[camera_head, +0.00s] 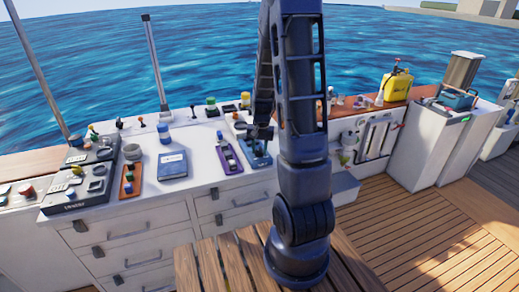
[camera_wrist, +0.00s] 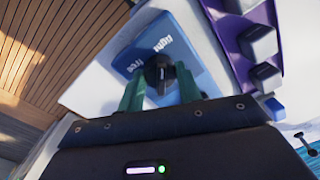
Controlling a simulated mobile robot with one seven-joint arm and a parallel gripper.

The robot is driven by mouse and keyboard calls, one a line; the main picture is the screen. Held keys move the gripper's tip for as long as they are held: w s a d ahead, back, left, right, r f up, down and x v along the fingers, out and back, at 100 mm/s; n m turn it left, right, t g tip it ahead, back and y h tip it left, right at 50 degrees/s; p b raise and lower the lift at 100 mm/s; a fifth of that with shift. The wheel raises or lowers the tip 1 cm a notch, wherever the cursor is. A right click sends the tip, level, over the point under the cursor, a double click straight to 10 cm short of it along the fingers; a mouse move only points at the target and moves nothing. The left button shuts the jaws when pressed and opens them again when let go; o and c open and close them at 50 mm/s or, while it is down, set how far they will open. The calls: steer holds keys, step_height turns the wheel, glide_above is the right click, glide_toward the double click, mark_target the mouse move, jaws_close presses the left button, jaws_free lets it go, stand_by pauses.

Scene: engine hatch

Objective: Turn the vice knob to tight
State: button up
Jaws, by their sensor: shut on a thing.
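The vice knob (camera_wrist: 157,74) is black and sits on a blue plate (camera_wrist: 186,38) in the wrist view. The plate carries the white words "tight" and "free". My gripper (camera_wrist: 160,68) is shut on the knob, with one green finger on each side of it. I cannot tell clearly which word the knob points to. In the head view the blue plate (camera_head: 258,160) lies on the white counter, below my gripper (camera_head: 260,136). The knob is hidden there by my gripper.
A purple panel (camera_head: 228,158) with several knobs lies just left of the blue plate. A blue book-like box (camera_head: 172,165) and a dark grey console (camera_head: 80,180) are further left. A yellow canister (camera_head: 396,88) stands at the back right.

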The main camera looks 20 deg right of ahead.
mark_target(261, 151)
stand_by(0.3)
steer(key=o, duration=1)
steer(key=r, duration=1.1)
steer(key=shift+s+d, duration=0.1)
steer(key=shift+d, duration=0.15)
steer(key=s+a+r+n+t, duration=0.1)
steer(key=s+a+r, duration=0.1)
steer(key=s+r, duration=0.3)
steer(key=s+a+r+n+t, duration=0.1)
steer(key=s+r+n+t, duration=0.1)
steer(key=s+r, duration=0.3)
steer(key=s+a+r+n+t, duration=0.1)
steer(key=s+a+r+n, duration=0.1)
steer(key=s+r, duration=0.4)
steer(key=shift+s+a+h, duration=0.15)
steer(key=shift+s+a, duration=0.05)
steer(key=shift+s, duration=1.15)
steer(key=shift+s+a+h, duration=0.15)
steer(key=shift+s, duration=1.15)
